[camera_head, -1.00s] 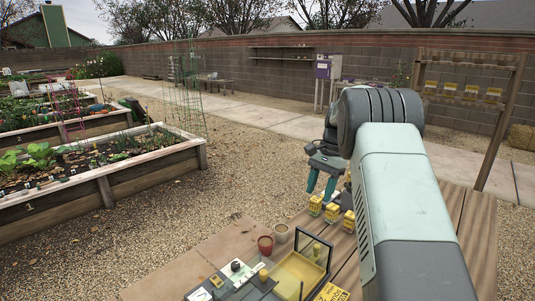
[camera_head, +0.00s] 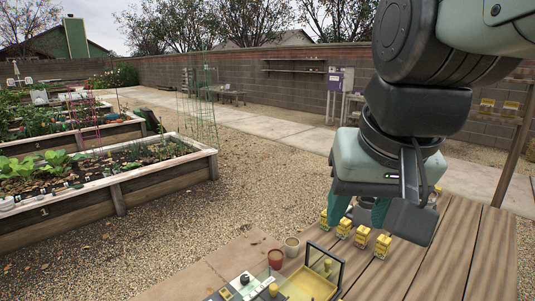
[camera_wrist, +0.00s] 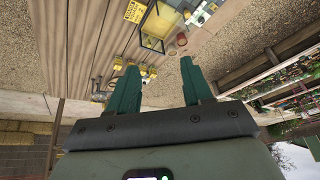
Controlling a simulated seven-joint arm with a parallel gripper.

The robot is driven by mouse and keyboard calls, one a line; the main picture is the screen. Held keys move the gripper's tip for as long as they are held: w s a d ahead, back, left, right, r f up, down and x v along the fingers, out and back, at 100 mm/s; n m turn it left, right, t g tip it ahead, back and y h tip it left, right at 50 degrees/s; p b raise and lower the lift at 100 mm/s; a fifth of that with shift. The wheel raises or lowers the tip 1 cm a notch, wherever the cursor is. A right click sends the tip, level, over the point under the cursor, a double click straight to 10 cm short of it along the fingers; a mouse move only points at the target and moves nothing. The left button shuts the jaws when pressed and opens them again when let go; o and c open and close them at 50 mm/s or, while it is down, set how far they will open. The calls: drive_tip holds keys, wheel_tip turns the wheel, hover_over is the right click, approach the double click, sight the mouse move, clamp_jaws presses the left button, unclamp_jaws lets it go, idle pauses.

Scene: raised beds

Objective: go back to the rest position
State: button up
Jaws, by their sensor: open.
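My gripper (camera_head: 366,212) hangs above the wooden table (camera_head: 455,262) at the right of the head view, its teal fingers pointing down. In the wrist view my gripper (camera_wrist: 157,85) shows two teal fingers spread apart with nothing between them. Several small yellow boxes (camera_head: 362,237) stand in a row on the table below and around the gripper in the head view. They also show beyond the left finger in the wrist view. My arm hides part of the table's right side.
A red cup (camera_head: 275,259) and a tan cup (camera_head: 292,247) stand left of the boxes. Raised beds (camera_head: 90,195) stand at the left, with open gravel (camera_head: 265,195) between.

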drive_tip(key=shift+n+t, duration=0.4)
drive_tip(key=shift+n, duration=0.2)
drive_tip(key=s+f, duration=0.1)
drive_tip(key=s, duration=0.2)
drive_tip(key=s+f, duration=0.1)
drive_tip(key=s, duration=0.1)
drive_tip(key=shift+f, duration=0.3)
